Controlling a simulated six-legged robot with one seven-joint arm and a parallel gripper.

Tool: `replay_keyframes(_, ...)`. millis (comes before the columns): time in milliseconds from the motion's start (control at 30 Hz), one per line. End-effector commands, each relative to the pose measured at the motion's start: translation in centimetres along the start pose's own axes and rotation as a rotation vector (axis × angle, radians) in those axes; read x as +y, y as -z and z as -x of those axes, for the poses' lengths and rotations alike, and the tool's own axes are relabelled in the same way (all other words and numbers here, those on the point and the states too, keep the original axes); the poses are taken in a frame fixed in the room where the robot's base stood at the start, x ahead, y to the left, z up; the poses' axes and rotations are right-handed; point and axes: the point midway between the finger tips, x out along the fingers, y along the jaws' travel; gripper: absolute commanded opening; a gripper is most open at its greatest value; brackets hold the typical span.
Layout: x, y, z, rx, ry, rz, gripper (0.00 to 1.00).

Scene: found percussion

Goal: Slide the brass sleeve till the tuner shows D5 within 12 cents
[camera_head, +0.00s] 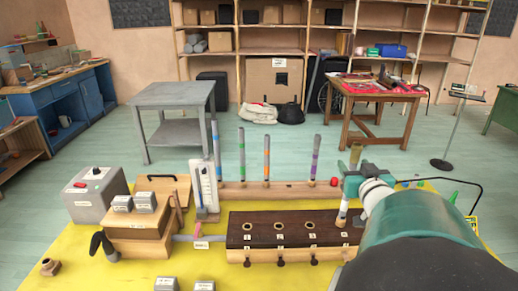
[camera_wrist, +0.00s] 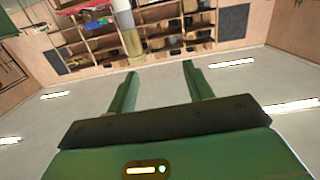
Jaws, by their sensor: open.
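My gripper (camera_head: 355,183) is open, over the right end of the dark wooden block on the yellow mat. In the wrist view my gripper (camera_wrist: 158,82) shows two green fingers wide apart with nothing between them. A dull brass-coloured upright piece (camera_head: 356,155) shows just behind and above my gripper; I cannot tell whether it is the brass sleeve. A pale tube (camera_head: 342,211) stands at the block's right end, just below my gripper. A small dark device on a stand (camera_head: 467,90) at the back right may be the tuner; its reading is too small to make out.
The dark block (camera_head: 290,240) has holes on top and knobs in front. Several colour-banded tubes (camera_head: 266,160) stand in a wooden rail behind it. A white gauge (camera_head: 206,188), a grey box (camera_head: 95,198) and small weights stand left. My arm hides the mat's right part.

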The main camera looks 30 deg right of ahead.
Motion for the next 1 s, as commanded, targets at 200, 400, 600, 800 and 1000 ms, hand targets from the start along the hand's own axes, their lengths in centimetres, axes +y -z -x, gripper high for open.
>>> replay_keyframes(200, 4.4, -0.9, 2.3, 0.064, -0.016, -0.025, 0.51)
replay_keyframes(400, 4.6, -0.8, 0.7, 0.069, -0.013, -0.025, 0.51)
replay_keyframes(600, 4.6, -0.6, -2.8, 0.068, -0.013, -0.026, 0.51)
replay_keyframes(800, 4.5, -0.3, -6.4, 0.069, -0.012, -0.028, 0.51)
replay_keyframes(1000, 4.6, -0.1, -9.6, 0.068, -0.012, -0.027, 0.51)
